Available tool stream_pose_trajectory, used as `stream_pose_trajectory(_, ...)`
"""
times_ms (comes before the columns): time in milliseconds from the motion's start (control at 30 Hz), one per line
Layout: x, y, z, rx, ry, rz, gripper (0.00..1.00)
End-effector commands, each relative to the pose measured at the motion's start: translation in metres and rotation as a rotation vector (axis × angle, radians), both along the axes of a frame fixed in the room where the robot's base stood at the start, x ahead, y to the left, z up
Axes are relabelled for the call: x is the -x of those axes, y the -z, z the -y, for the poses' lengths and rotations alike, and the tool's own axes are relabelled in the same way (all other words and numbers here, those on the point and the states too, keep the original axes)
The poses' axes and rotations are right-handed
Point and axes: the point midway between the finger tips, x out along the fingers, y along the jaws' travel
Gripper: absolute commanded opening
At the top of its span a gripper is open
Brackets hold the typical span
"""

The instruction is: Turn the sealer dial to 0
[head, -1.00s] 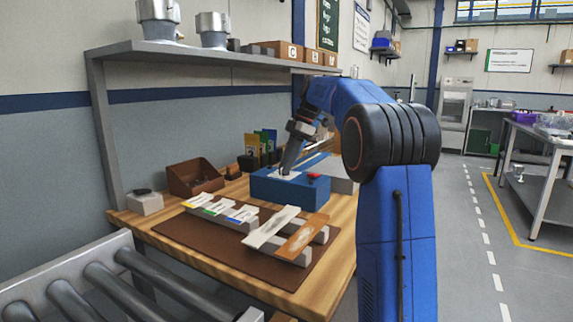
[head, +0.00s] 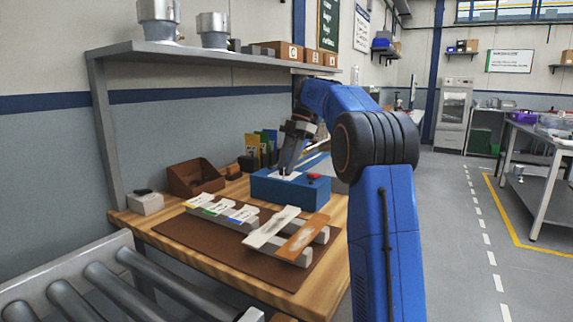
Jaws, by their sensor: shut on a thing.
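The sealer is a blue box (head: 290,192) on the wooden table, with a pale plate on its top and a red button (head: 314,176) at the right of the top. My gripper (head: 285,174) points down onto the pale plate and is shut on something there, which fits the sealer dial. The dial itself is hidden by the fingers and too small to make out. Its marks cannot be read from here.
A brown mat (head: 190,232) holds a rack with labelled tags and two strips (head: 303,237). A brown bin (head: 195,178) and upright coloured cards stand behind. A shelf (head: 220,58) hangs above. A roller conveyor (head: 120,290) is at front left. The floor at right is clear.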

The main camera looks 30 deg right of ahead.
Motion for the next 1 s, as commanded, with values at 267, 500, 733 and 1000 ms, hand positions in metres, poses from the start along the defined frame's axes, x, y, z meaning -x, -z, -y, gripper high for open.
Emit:
stream_pose_trajectory(267, 0.0, 0.001, 0.001, 0.001, 0.001, -0.003, 0.45)
stream_pose_trajectory(500, 0.0, 0.0, 0.0, 0.0, 0.001, 0.0, 0.46)
stream_pose_trajectory(733, -0.002, -0.011, 0.005, 0.001, 0.002, 0.002, 0.46)
stream_pose_trajectory(1000, -0.005, -0.047, 0.02, 0.001, 0.002, 0.002, 0.46)
